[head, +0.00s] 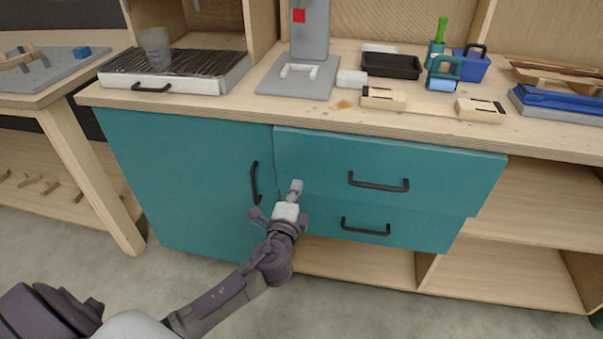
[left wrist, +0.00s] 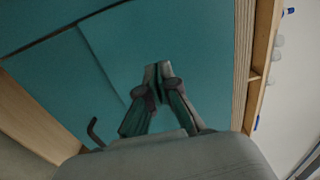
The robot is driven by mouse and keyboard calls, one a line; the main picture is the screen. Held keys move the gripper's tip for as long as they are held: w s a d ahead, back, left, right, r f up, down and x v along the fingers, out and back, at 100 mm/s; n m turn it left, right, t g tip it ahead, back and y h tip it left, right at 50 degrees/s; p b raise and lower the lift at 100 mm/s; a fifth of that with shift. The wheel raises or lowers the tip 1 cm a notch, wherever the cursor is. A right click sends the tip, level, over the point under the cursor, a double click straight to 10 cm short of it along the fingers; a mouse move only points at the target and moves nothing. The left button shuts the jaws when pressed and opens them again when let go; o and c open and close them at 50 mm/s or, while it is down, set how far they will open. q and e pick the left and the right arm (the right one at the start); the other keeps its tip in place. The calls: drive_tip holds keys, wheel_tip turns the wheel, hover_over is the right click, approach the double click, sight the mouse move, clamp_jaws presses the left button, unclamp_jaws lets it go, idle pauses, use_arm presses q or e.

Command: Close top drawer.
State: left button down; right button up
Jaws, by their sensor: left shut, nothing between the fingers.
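The teal top drawer (head: 325,160) is under the counter and stands out a little past the lower drawer front. The lower drawer (head: 420,232) has a similar handle (head: 365,228). My left gripper (head: 296,188) is shut and empty, in front of the left part of the drawer fronts and left of both handles. In the left wrist view its closed fingertips (left wrist: 158,68) point at a teal front (left wrist: 190,35); I cannot tell if they touch it. My right gripper is not in view.
A teal cabinet door (head: 190,170) with a vertical black handle (head: 255,183) is just left of my gripper. Above, the wooden countertop (head: 430,130) carries a grey press, a black tray (head: 391,66), a blue box and wooden parts. Open shelves (head: 520,255) are at the right.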

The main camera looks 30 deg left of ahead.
sight(303, 168)
use_arm(q)
drive_tip(key=x, duration=0.4)
drive_tip(key=shift+w, duration=0.25)
drive_tip(key=shift+w+a, duration=0.1)
drive_tip(key=shift+w, duration=0.2)
drive_tip(key=shift+w+a, duration=0.1)
drive_tip(key=shift+w, duration=0.15)
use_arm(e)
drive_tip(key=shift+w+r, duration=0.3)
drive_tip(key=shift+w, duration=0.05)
